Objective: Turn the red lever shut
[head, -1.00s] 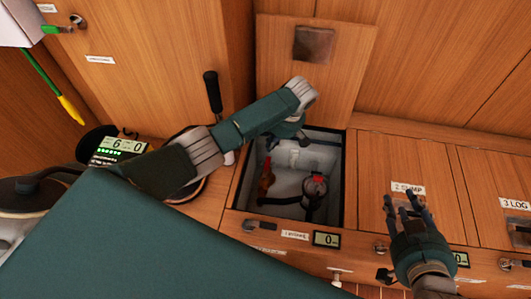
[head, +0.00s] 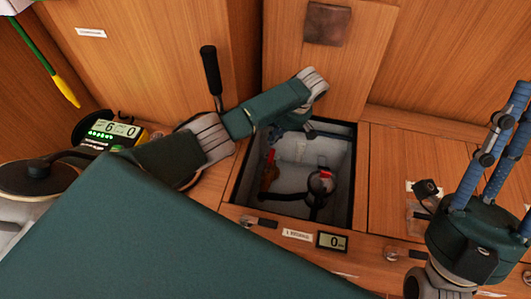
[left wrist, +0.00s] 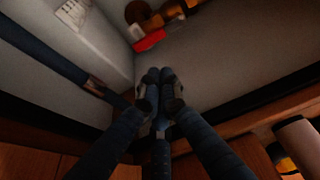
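Inside the open compartment (head: 345,180) a brass-orange fitting with a red lever (head: 268,172) stands by the left wall. In the left wrist view the red lever (left wrist: 148,40) shows beyond my fingertips, under brass fittings (left wrist: 160,15). My left gripper (left wrist: 160,76) has its fingertips together with nothing seen between them, apart from the lever. In the head view my left arm reaches over the compartment's back edge and partly hides the gripper (head: 322,134). My right gripper (head: 490,125) is up at the right, fingers spread and empty.
A round grey fitting with a red part (head: 325,176) and a dark hose sits to the right in the compartment. The raised wooden lid (head: 345,50) stands behind it. A small display reading 0 (head: 332,241) is on the front edge. A dark-handled lever (head: 211,75) stands at left.

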